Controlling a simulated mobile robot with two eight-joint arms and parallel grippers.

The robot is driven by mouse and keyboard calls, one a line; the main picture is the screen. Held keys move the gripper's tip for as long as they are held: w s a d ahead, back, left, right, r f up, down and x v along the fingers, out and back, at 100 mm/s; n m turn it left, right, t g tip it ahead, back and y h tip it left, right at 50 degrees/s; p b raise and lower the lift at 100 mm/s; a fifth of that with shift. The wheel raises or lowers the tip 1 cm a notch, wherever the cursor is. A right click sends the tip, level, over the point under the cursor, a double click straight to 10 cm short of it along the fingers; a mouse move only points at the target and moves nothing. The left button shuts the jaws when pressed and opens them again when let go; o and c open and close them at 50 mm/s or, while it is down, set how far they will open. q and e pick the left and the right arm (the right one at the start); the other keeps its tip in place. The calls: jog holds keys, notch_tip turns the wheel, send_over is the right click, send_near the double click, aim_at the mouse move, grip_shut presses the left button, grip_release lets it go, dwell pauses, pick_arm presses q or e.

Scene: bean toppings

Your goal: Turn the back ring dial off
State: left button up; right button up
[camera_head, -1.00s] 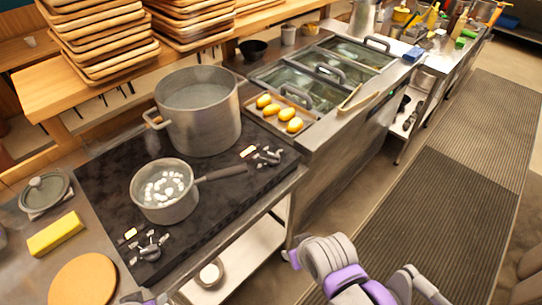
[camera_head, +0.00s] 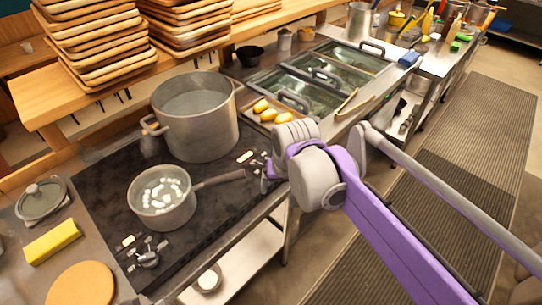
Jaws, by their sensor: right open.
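The black cooktop (camera_head: 95,205) carries two sets of small metal controls. One set (camera_head: 258,160) lies at its right edge beside the big pot, partly hidden by my right gripper; the other (camera_head: 146,254) lies at the front near the saucepan. My right gripper (camera_head: 266,172) is open and empty at the right-edge set, reaching in from the right. I cannot tell whether it touches a dial. The large steel pot (camera_head: 205,130) stands on the back ring. The saucepan (camera_head: 165,212), with white pieces in liquid, stands on the front ring. My left gripper is not in view.
A tray of yellow items (camera_head: 270,112) and glass-lidded bins (camera_head: 300,93) lie beyond my right arm. The saucepan handle (camera_head: 220,179) points towards the right-edge controls. A yellow sponge (camera_head: 52,242), a lidded pot (camera_head: 43,198) and a round board (camera_head: 82,285) are on the left.

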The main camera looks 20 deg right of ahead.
jog(key=w+d+r+m+g, duration=0.2)
jog(key=w+m, duration=0.1)
jog(key=w, duration=0.5)
jog(key=w+d+r+m+g, duration=0.1)
jog(key=w+d+r+m, duration=0.15)
jog(key=w, duration=0.65)
jog(key=shift+n, duration=0.25)
notch_tip(320, 180, down, 12)
jog(key=shift+s+r, duration=0.1)
grip_shut()
